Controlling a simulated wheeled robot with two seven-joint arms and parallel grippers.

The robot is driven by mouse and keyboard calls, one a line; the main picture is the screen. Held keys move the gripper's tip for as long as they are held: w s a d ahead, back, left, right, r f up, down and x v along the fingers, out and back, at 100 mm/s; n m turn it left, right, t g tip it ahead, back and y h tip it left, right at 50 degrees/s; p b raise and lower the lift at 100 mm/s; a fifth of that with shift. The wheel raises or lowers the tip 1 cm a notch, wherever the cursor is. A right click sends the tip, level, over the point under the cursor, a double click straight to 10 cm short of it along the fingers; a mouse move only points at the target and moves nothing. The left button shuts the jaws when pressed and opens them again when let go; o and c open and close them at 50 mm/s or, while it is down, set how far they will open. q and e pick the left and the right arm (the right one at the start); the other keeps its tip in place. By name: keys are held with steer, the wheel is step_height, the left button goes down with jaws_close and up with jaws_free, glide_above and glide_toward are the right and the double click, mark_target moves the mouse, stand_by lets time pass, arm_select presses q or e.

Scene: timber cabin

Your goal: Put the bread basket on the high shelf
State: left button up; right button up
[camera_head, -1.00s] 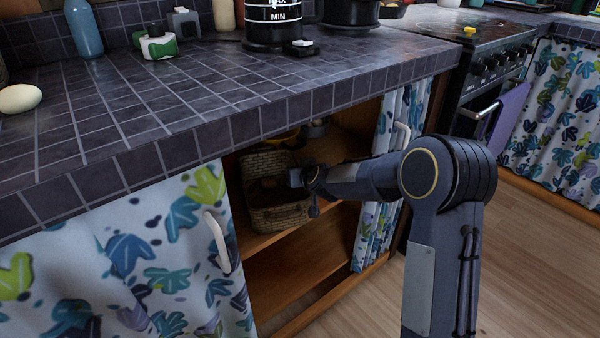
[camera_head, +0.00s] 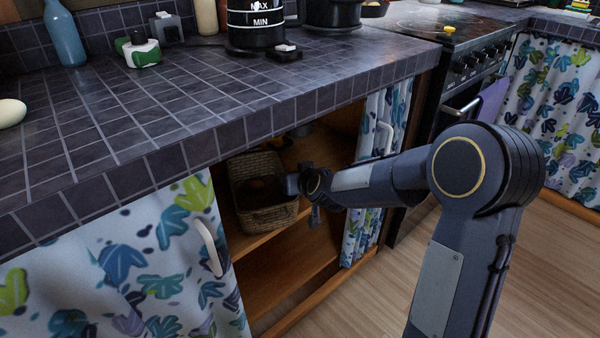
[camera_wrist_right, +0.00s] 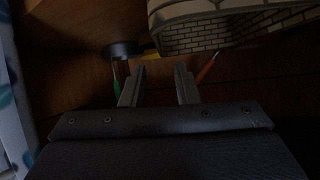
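The bread basket (camera_head: 252,166), a woven brown rectangular basket, sits on a wooden shelf board (camera_head: 252,242) inside the open cabinet under the counter. Its inside is dark, and I cannot tell what it holds. My right gripper (camera_head: 292,184) is at the basket's right side in the head view. In the right wrist view, the fingers of my right gripper (camera_wrist_right: 159,72) are apart with nothing between them. The basket's woven wall (camera_wrist_right: 205,36) shows beyond them, at the upper right. I cannot tell whether they touch it. My left gripper is out of view.
The tiled counter (camera_head: 150,120) overhangs the cabinet opening. Patterned curtains hang on both sides, at left (camera_head: 120,265) and right (camera_head: 372,135). A lower shelf (camera_head: 290,268) looks bare. Dark and yellow items lie deeper in the cabinet. A stove (camera_head: 470,60) stands at right.

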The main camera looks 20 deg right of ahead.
steer(key=s+a+r+g+y, duration=0.1)
steer(key=s+r+y, duration=0.15)
steer(key=s, duration=0.65)
steer(key=s+a+r+g+y, duration=0.1)
steer(key=s+r, duration=0.3)
steer(key=s, duration=0.6)
steer(key=s+a+f+g, duration=0.1)
steer(key=s+g, duration=0.1)
steer(key=s, duration=0.7)
steer(key=s+f+g, duration=0.2)
steer(key=s, duration=0.7)
steer(key=shift+a+f+m+g+p, duration=0.3)
steer(key=shift+a+m+p, duration=0.05)
steer(key=shift+m, duration=0.05)
